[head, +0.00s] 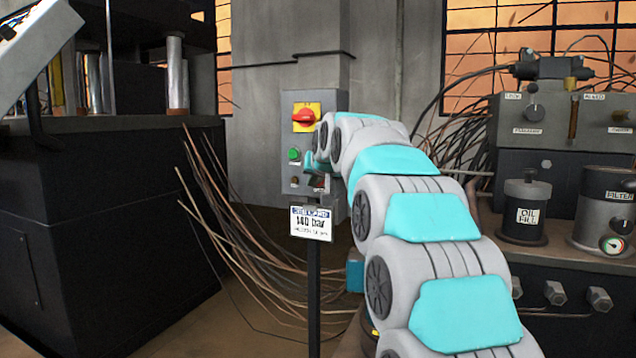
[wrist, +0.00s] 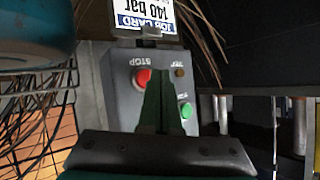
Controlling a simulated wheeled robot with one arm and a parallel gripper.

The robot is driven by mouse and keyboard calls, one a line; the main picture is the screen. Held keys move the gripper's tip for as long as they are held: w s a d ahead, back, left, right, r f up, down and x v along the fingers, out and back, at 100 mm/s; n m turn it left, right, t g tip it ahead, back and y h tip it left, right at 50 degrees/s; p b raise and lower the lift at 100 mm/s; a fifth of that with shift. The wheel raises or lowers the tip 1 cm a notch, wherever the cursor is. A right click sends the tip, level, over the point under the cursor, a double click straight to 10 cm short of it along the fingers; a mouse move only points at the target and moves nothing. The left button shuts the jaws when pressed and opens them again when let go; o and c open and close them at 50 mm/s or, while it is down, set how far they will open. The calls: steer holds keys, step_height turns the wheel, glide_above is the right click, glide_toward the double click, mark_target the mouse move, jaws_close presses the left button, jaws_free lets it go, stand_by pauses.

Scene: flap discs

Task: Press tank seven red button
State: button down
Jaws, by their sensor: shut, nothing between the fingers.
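A red round button (wrist: 141,78) marked STOP sits on a grey control box (head: 299,105). The wrist view shows the box upside down. No tank seven label is legible. My gripper (wrist: 162,76) is shut and empty, its fingers pointing at the box face. In the wrist view the fingertips lie just right of the red button and overlap its edge; I cannot tell whether they touch it. In the head view my wrist and arm hide the red button. A green button (head: 294,154) is on the same face, also in the wrist view (wrist: 186,111).
A red rotary switch (head: 304,116) on a yellow plate sits higher on the box. A job card (head: 311,223) reading 140 bar hangs below. Loose cables (head: 243,265) spread behind the post. A black press (head: 100,220) stands left, a hydraulic unit (head: 566,135) right.

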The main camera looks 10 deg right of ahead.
steer(key=shift+w, duration=0.1)
steer(key=shift+w+d, duration=0.25)
steer(key=shift+w+d+p, duration=0.25)
steer(key=shift+w+p, duration=0.15)
steer(key=shift+p, duration=0.1)
stand_by(0.8)
steer(key=shift+s, duration=0.15)
steer(key=shift+s+a, duration=0.45)
steer(key=shift+s, duration=0.1)
stand_by(0.4)
steer(key=s+a, duration=0.1)
steer(key=s, duration=0.1)
steer(key=s+a+b, duration=0.1)
steer(key=s+a, duration=0.1)
steer(key=shift+b, duration=0.3)
stand_by(0.5)
